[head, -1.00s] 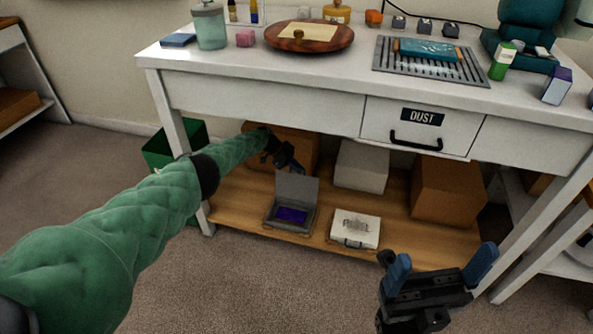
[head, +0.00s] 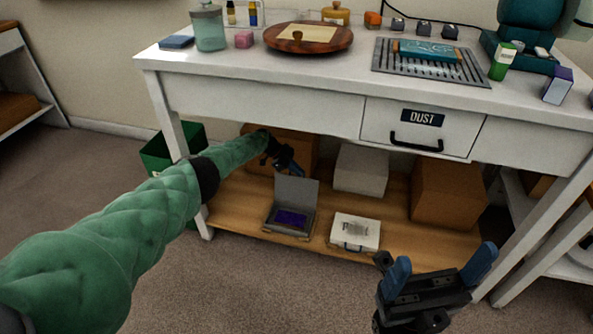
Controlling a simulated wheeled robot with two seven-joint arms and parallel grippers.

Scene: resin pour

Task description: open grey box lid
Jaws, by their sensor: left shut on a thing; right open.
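The grey box (head: 290,230) sits on the low wooden shelf under the table, with something purple (head: 292,218) inside. Its grey lid (head: 296,191) stands raised, roughly upright at the back edge. My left gripper (head: 294,170) is at the top edge of the lid, shut on it as far as I can see; the fingertips are small and partly hidden behind the lid. My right gripper (head: 440,268) is open and empty, in front of the shelf at the lower right.
A white case (head: 355,232) lies right of the grey box. A white box (head: 361,168) and brown cartons (head: 446,195) stand further back on the shelf. The tabletop (head: 215,68) and a drawer marked DUST (head: 416,127) are above. A green bin (head: 160,152) stands left.

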